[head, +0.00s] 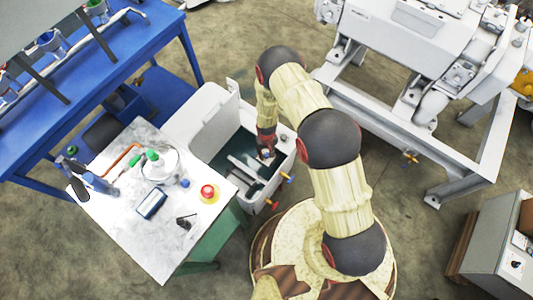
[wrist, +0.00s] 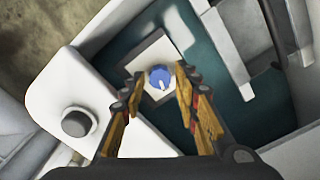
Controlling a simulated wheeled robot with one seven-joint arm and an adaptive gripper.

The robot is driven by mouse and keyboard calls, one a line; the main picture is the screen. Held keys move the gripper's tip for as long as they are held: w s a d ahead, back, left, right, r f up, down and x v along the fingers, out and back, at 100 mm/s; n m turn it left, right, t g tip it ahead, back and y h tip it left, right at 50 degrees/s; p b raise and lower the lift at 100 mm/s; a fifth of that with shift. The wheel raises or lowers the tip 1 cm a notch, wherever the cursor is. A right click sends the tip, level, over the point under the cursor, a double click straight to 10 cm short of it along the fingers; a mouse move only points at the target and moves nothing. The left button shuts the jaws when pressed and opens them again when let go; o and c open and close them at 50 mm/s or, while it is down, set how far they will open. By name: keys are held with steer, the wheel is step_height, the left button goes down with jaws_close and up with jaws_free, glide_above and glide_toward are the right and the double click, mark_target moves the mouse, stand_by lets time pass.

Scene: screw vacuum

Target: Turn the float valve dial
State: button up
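The float valve dial, a round blue knob (wrist: 160,77) with a white pointer mark, sits on a pale square plate (wrist: 178,52) inside the open white tank (wrist: 75,85). The pointer faces roughly toward the bottom of the wrist view. My gripper (wrist: 159,74) is open, with one finger at each side of the dial. Gaps show between the fingers and the knob, and I cannot tell how far above it the fingertips are. In the head view my gripper (head: 266,150) reaches into the tank (head: 212,116), and the dial is mostly hidden by it.
A grey round knob (wrist: 77,122) stands on the tank's rim. White parts (wrist: 233,40) lie to the right inside the tank. A marble-topped table (head: 150,235) with a red button (head: 208,191) stands to the left. White machinery on a frame (head: 400,120) stands to the right.

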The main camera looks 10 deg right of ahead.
mark_target(267, 154)
step_height(267, 154, up, 11)
stand_by(0.4)
steer(key=shift+r, duration=0.1)
stand_by(0.3)
steer(key=s+d+r+g, duration=0.1)
steer(key=s+d+g, duration=0.15)
steer(key=s, duration=0.55)
steer(key=s+d+r+t, duration=0.2)
steer(key=s+r, duration=0.2)
steer(key=r, duration=1.4)
steer(key=s+d+r+m+t, duration=0.1)
steer(key=s+d+r+t, duration=0.2)
steer(key=r, duration=1.6)
steer(key=s+d+r+m+t, duration=0.1)
steer(key=s+r, duration=0.5)
steer(key=r, duration=1.3)
steer(key=shift+s+d+r+t+p, duration=0.2)
steer(key=shift+s+d+t+p, duration=0.1)
steer(key=shift+d+t, duration=0.7)
